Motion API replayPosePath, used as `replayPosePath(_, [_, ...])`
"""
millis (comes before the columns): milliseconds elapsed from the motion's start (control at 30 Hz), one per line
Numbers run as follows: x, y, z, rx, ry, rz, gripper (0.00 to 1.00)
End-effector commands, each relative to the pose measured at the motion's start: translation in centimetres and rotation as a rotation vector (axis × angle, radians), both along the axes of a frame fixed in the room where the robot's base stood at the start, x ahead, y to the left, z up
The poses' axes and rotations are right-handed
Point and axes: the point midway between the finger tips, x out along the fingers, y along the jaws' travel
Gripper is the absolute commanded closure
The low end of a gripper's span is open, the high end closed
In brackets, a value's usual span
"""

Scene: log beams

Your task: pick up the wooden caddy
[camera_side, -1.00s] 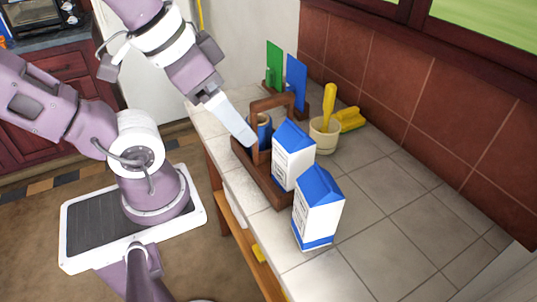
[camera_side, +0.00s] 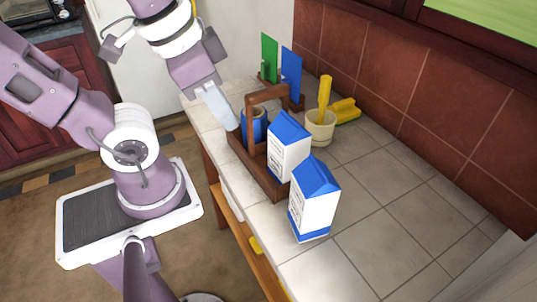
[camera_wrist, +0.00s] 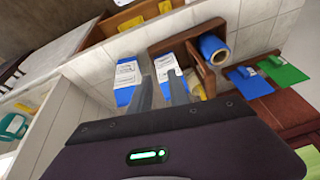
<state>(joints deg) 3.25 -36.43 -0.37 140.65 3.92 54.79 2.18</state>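The brown wooden caddy (camera_side: 276,186) stands on the tiled counter with its handle (camera_side: 266,93) upright. It holds a blue roll (camera_side: 259,128) at its far end and appears to hold a white and blue milk carton (camera_side: 288,152). My gripper (camera_side: 233,126) is just left of the caddy's far end in the side view, pointing down and apart from the handle. In the wrist view my gripper (camera_wrist: 161,88) shows two separated fingers with nothing held between them. There the caddy (camera_wrist: 206,72) and roll (camera_wrist: 214,49) lie right of the fingers.
A second milk carton (camera_side: 314,200) stands near the caddy's near end. Behind are a green board (camera_side: 269,58) and a blue board (camera_side: 291,72) in a wooden rack, a cream pot (camera_side: 320,127) with a yellow handle, and a yellow brush (camera_side: 346,110). The counter's right is clear.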

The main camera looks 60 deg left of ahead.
Motion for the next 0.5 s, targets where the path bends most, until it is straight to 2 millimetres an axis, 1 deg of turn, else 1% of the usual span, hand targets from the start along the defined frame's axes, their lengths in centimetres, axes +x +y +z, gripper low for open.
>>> replayPosePath(100, [0.5,0.9,-2.0,0.212,0.280,-0.267,0.78])
replayPosePath(167, [1.2,1.5,-3.0,0.350,0.435,-0.428,0.78])
replayPosePath(200, [1.8,1.9,-3.5,0.446,0.535,-0.536,0.78])
replayPosePath(267, [3.1,2.3,-4.3,0.595,0.680,-0.694,0.78])
replayPosePath(300, [4.0,2.4,-4.8,0.691,0.766,-0.791,0.78])
replayPosePath(400, [6.3,2.0,-5.9,0.903,0.938,-0.979,0.78])
replayPosePath(500, [7.9,1.4,-6.6,1.038,1.036,-1.083,0.78])
